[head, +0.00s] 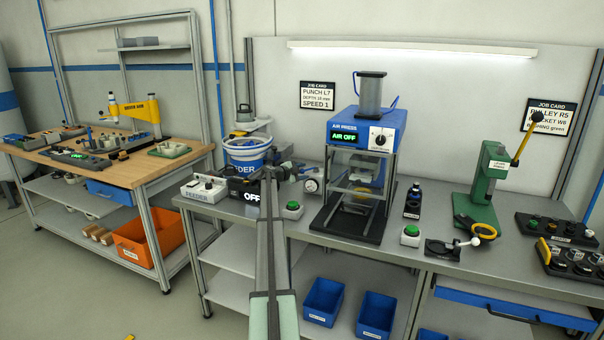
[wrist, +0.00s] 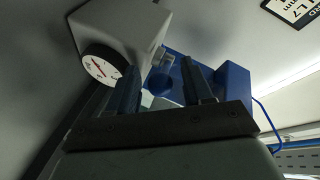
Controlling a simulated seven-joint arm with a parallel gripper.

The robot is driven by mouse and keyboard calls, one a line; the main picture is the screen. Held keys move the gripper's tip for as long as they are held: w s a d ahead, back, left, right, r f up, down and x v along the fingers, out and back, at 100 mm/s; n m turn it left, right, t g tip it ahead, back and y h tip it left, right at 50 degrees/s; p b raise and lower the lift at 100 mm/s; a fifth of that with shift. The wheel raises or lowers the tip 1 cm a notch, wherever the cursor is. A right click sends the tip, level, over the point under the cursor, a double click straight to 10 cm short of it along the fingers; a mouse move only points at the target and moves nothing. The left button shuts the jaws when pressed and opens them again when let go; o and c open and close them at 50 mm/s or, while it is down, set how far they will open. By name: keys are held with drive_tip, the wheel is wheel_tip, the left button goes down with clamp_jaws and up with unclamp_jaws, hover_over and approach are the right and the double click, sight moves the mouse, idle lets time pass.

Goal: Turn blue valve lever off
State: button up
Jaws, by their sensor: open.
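My gripper (wrist: 160,72) is open, its two dark fingers pointing up in the wrist view. A grey block with a white round gauge (wrist: 101,68) is beyond the left finger. A small grey and blue part (wrist: 162,58) shows between the fingertips; I cannot tell whether it is the blue valve lever. There my gripper (head: 288,172) is just left of the gauge (head: 311,186), between the feeder and the air press. Contact cannot be told.
The blue air press (head: 367,130) reads AIR OFF and stands right of my gripper. The blue feeder bowl (head: 247,150) and a display reading OFF (head: 251,199) are at its left. A green button box (head: 292,209) sits on the bench front.

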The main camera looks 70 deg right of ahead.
drive_tip(key=shift+c, duration=0.4)
drive_tip(key=shift+w+r, duration=0.1)
drive_tip(key=shift+r, duration=0.05)
clamp_jaws()
drive_tip(key=shift+d, duration=0.1)
drive_tip(key=shift+s, duration=0.2)
